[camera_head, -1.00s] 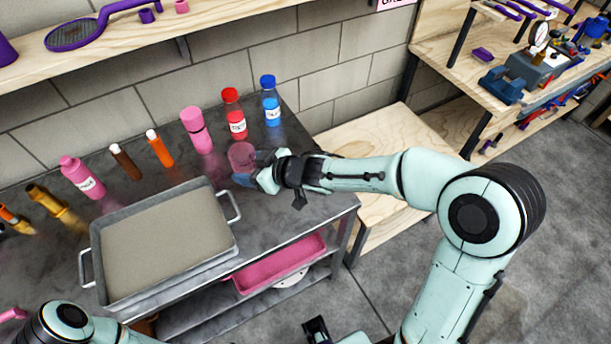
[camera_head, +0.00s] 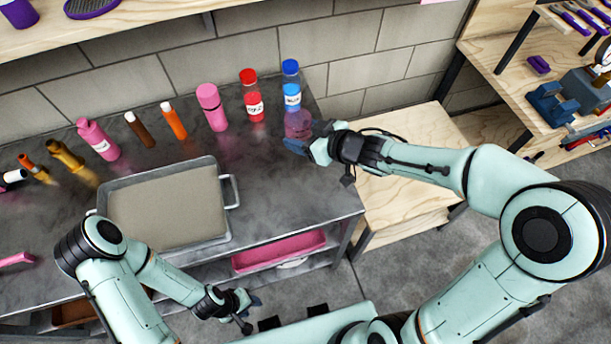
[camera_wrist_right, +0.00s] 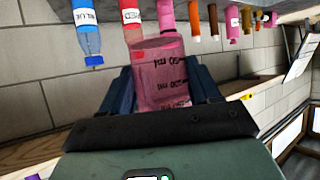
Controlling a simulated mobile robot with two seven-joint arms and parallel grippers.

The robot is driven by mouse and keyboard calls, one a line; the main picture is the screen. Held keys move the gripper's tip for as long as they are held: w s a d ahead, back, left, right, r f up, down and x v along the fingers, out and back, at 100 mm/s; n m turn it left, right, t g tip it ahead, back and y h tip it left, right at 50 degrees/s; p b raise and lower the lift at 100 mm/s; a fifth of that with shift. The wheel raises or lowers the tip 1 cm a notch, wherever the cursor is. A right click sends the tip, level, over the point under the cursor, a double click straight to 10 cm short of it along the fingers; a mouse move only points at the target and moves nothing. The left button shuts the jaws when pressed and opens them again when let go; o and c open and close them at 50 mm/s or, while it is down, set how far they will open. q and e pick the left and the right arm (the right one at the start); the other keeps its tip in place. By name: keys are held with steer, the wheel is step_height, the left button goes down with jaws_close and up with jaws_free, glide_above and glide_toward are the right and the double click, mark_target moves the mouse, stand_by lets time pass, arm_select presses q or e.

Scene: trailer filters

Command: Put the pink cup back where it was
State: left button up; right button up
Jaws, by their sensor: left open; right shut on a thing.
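The see-through pink cup (camera_head: 298,122) is in my right gripper (camera_head: 307,141) at the right end of the grey metal table, in front of the blue-capped bottle (camera_head: 291,88). In the right wrist view the cup (camera_wrist_right: 160,80) sits between the two dark fingers (camera_wrist_right: 163,92), with dark lettering on its side. I cannot tell whether its base touches the table. My left gripper (camera_head: 236,308) is open and empty, low in the head view in front of the table.
A red-capped bottle (camera_head: 252,96) and a pink bottle (camera_head: 211,107) stand left of the blue one. Several smaller bottles continue leftward. A grey tray (camera_head: 227,225) fills the table's middle. A pink tray (camera_head: 279,250) lies on the shelf below. A wooden bench (camera_head: 405,192) stands to the right.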

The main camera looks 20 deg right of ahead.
steer(key=f+b, duration=0.3)
steer(key=f, duration=0.4)
steer(key=f+b, duration=0.4)
steer(key=f, duration=0.3)
steer(key=shift+s+a+f, duration=0.1)
steer(key=shift+s+f, duration=0.1)
arm_select(q)
steer(key=s+f+b, duration=0.1)
steer(key=s+f, duration=0.4)
steer(key=f, duration=0.5)
steer(key=shift+s+f+g+b, duration=0.2)
steer(key=shift+f+g+b, duration=0.1)
steer(key=shift+f+b, duration=0.05)
arm_select(e)
steer(key=shift+f, duration=2.35)
steer(key=shift+f, duration=0.2)
arm_select(q)
steer(key=shift+f, duration=0.15)
arm_select(e)
steer(key=o, duration=1.1)
steer(key=shift+o, duration=0.2)
steer(key=shift+r, duration=0.1)
